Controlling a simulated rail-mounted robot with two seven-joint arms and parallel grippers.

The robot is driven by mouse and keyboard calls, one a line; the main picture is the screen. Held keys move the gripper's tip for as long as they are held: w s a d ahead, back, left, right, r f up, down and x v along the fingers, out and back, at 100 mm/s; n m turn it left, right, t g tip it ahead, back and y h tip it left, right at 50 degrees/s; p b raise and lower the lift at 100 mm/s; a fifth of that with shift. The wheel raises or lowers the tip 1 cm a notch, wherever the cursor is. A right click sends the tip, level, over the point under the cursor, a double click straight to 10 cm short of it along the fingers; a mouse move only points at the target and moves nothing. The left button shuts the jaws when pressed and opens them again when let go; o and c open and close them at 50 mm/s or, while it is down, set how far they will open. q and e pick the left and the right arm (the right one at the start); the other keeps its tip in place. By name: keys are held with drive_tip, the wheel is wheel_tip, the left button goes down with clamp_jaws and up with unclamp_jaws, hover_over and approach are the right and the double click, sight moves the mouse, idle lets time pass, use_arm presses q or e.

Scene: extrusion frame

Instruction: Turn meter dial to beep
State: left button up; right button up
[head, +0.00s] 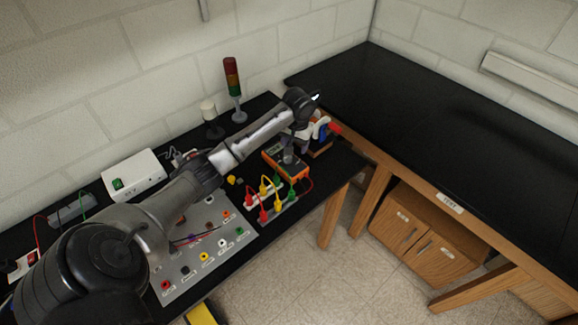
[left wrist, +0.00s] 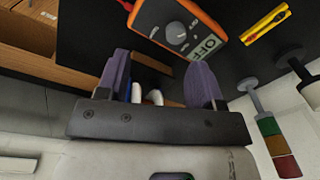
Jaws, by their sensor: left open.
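The meter (head: 287,161) is an orange-framed multimeter with a dark face on the black bench in the head view. It also shows at the top of the left wrist view (left wrist: 153,18), with its round grey dial (left wrist: 177,32) and a pale display (left wrist: 207,46) reading OFF. My left gripper (left wrist: 158,62) has two purple fingers spread apart, with nothing held between them. The fingers appear apart from the dial, which lies beyond them in the left wrist view. In the head view my left arm reaches over the bench, and its fingers are hard to make out. My right gripper is not in view.
Yellow, red and green plugs (head: 265,192) stand in front of the meter. A stack light (head: 233,90) and a white-topped post (head: 208,110) stand behind my arm. Blue, white and red items (head: 325,128) sit right of the meter. The right-hand bench (head: 450,120) is clear.

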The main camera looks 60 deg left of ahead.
use_arm(q)
wheel_tip(320, 180, up, 2)
drive_tip(key=n+b, duration=0.2)
hover_over(288, 157)
drive_tip(key=shift+h, duration=0.4)
wheel_tip(288, 157, down, 11)
drive_tip(key=shift+a, duration=0.1)
drive_tip(key=shift+f+b, duration=0.35)
drive_tip(key=shift+f, duration=0.7)
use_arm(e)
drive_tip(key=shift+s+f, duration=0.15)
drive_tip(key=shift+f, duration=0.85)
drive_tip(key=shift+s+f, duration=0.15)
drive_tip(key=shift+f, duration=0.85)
use_arm(q)
drive_tip(key=shift+c, duration=0.2)
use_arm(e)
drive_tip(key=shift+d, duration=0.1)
use_arm(q)
drive_tip(key=c, duration=0.9)
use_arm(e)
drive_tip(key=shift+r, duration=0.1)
